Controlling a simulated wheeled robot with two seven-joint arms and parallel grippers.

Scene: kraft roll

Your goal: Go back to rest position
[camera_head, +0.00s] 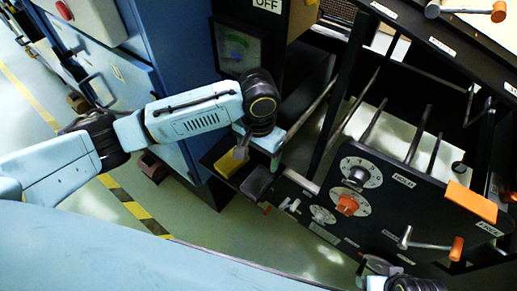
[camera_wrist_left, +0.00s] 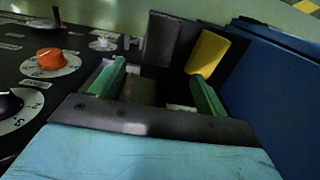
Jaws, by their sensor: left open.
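My left gripper (camera_head: 257,156) comes in from the left in the head view and points down beside the black control panel (camera_head: 400,215). In the left wrist view its two green fingers (camera_wrist_left: 157,72) stand apart with nothing held between them. A yellow pad (camera_head: 229,164) and a dark grey pad (camera_head: 257,182) lie just beyond the fingers; the wrist view shows the yellow pad (camera_wrist_left: 208,50) and the dark pad (camera_wrist_left: 160,40) too. I cannot tell how far the fingers are from them. My right gripper does not show clearly in either view.
The panel carries an orange knob (camera_head: 347,205), a dark knob (camera_head: 357,176) and a lever with an orange handle (camera_head: 456,249). Blue cabinets (camera_head: 165,50) stand behind my left arm. Open floor (camera_head: 215,225) with yellow-black tape lies below the arm.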

